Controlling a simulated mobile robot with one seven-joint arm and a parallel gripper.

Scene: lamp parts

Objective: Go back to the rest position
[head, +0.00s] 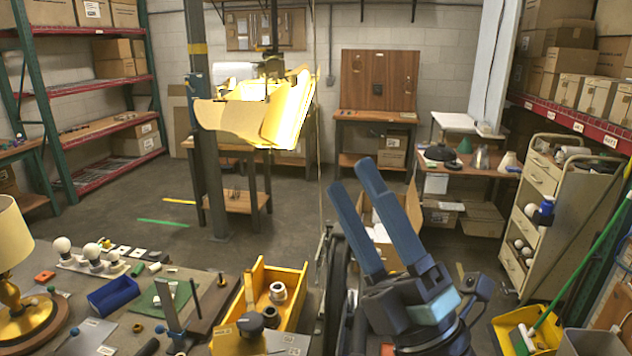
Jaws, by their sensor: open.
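My gripper (354,178) shows at the lower right of the middle in the head view. Its two blue fingers point up and to the left, with a gap between them. It is open and holds nothing. It appears above and to the right of the workbench (110,330), apart from the parts there. A lamp (14,270) with a cream shade and brass base stands at the bench's left edge.
The bench bears light bulbs (93,253), a blue bin (113,295) and a yellow tray (258,277) with metal parts. A yellow hanging fixture (262,118) is above. A cream drawer cart (547,220) stands at right. Open floor (120,215) lies behind the bench.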

